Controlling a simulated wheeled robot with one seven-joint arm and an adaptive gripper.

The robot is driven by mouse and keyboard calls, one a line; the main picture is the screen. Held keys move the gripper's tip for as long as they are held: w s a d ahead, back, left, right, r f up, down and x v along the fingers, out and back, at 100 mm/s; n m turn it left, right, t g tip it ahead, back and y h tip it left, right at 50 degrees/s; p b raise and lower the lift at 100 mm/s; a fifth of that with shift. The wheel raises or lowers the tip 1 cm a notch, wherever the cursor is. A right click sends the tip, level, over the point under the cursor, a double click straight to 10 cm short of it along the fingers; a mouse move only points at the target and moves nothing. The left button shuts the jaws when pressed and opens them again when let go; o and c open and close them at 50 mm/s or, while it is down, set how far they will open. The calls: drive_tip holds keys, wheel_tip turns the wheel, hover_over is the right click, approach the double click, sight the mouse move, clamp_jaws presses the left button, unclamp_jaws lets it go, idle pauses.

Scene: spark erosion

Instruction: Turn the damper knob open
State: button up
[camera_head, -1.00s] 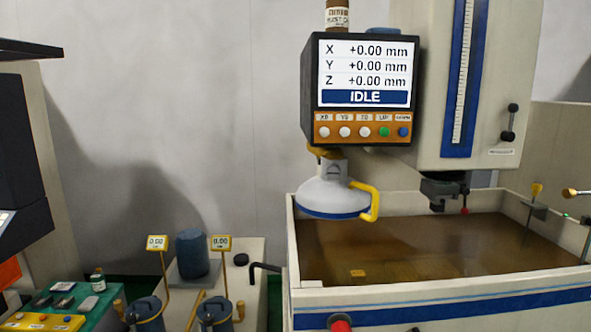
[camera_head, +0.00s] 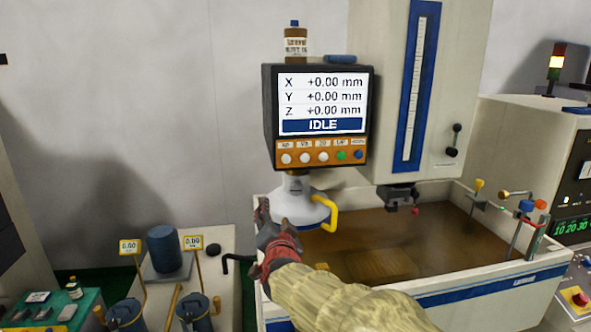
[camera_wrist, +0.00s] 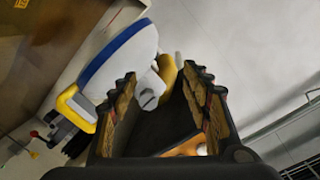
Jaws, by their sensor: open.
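The damper knob, a grey round piece with a slot, shows on the neck of the white fume hood (camera_head: 305,209), under the display box. In the wrist view the knob (camera_wrist: 150,98) lies between my open fingers, nearer the left one; I cannot tell if they touch it. The hood (camera_wrist: 123,60) has a blue rim and a yellow handle (camera_head: 334,211). My gripper (camera_head: 273,222) is open and empty, just left of and below the hood's neck in the head view. In the wrist view, its fingers (camera_wrist: 160,84) point towards the hood.
The display box (camera_head: 321,112) reads IDLE and hangs right above the hood. The brown-filled tank (camera_head: 373,250) lies below and to the right. Gauges on stalks and a blue cylinder (camera_head: 164,247) stand at lower left. The wall area left of the hood is clear.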

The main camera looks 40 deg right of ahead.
sight(296, 191)
drive_tip(key=shift+w+d+r+m+g+h+p, duration=0.15)
drive_tip(key=shift+w+d+r+m+h+p, duration=0.45)
drive_tip(key=shift+d, duration=1.3)
drive_tip(key=shift+w+d+r+m+g+h+p, duration=0.1)
drive_tip(key=shift+w+d+r+m+h+p, duration=0.55)
drive_tip(key=shift+d, duration=1.2)
drive_tip(key=shift+w+d+r+m+g+h+p, duration=0.25)
drive_tip(key=shift+w+d, duration=0.65)
drive_tip(key=shift+d, duration=1)
drive_tip(key=shift+c, duration=1.4)
drive_tip(key=c, duration=0.9)
